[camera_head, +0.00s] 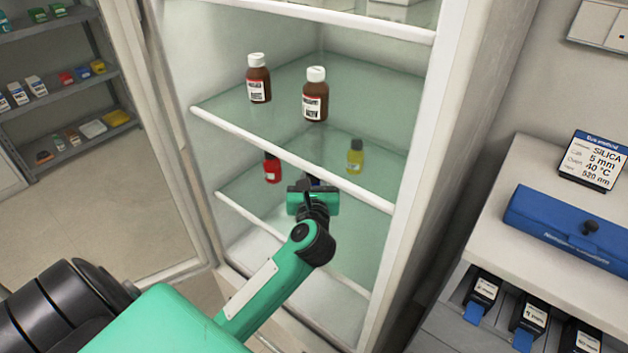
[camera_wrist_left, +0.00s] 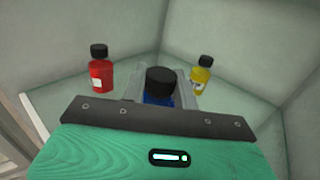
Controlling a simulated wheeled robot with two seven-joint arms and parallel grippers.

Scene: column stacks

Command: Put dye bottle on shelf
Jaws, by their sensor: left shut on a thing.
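My left gripper (camera_head: 313,196) reaches into the open cabinet at the lower glass shelf (camera_head: 240,196). It is shut on a blue dye bottle with a black cap (camera_wrist_left: 159,87), upright between the jaws in the left wrist view. In the head view the gripper hides most of this bottle. A red bottle (camera_head: 272,168) stands to its left and a yellow bottle (camera_head: 355,156) to its right, both farther back on the shelf. They also show in the wrist view, red (camera_wrist_left: 101,73) and yellow (camera_wrist_left: 202,75). I cannot tell whether the blue bottle's base touches the shelf.
The shelf above, with a white front edge (camera_head: 285,153), holds two brown bottles (camera_head: 258,84) (camera_head: 315,100). The cabinet's right wall post (camera_head: 425,170) stands close. A counter at the right carries a blue case (camera_head: 570,235) and a sign (camera_head: 593,162).

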